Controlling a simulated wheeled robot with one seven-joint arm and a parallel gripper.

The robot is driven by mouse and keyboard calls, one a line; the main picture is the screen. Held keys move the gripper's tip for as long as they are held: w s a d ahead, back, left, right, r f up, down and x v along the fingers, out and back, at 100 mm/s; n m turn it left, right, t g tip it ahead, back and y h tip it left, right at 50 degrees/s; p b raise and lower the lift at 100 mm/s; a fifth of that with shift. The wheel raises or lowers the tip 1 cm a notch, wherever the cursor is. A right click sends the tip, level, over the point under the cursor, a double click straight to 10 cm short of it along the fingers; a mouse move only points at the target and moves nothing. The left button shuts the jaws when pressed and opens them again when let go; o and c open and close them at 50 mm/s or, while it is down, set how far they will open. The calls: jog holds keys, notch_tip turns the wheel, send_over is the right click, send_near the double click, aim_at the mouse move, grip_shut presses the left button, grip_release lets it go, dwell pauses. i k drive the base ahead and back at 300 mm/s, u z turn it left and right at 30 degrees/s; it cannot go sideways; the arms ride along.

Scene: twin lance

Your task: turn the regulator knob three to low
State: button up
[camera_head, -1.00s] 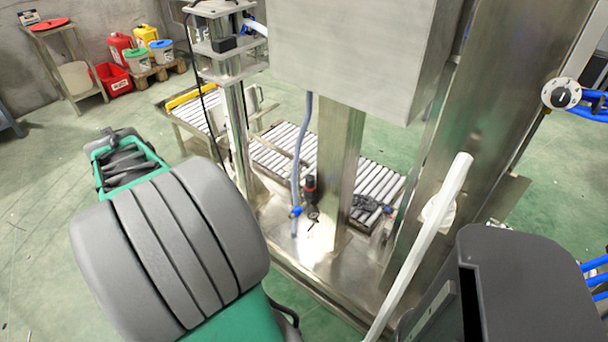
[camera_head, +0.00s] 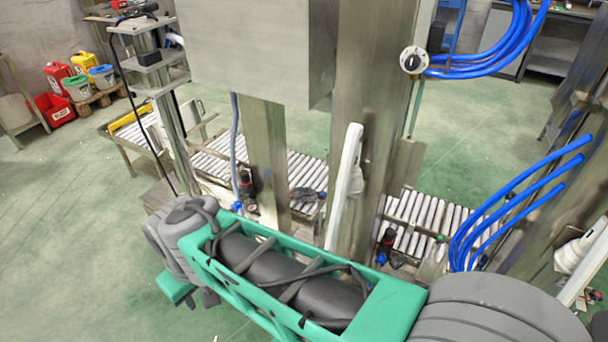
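A round white dial with a black knob (camera_head: 413,60) is on the edge of the tall steel column at upper right, beside blue hoses. Its marks are too small to read. A small dark regulator with a round gauge (camera_head: 246,186) stands low at the left steel post. A similar dark regulator with a red band (camera_head: 387,242) stands low at the right column. I cannot tell which of these is knob three. My green and grey arm crosses the foreground, apart from the dial. I cannot make out my gripper's fingers in view.
A grey steel box (camera_head: 250,50) hangs over roller conveyors (camera_head: 425,212). Blue hoses (camera_head: 490,50) loop to the right of the dial, and more blue hoses (camera_head: 500,210) hang at right. A white bar (camera_head: 344,185) leans by the column. Green floor is open at left.

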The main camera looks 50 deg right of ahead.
aim_at(244, 175)
jog(key=u, duration=0.2)
jog(key=i, duration=1.4)
jog(key=z, duration=0.15)
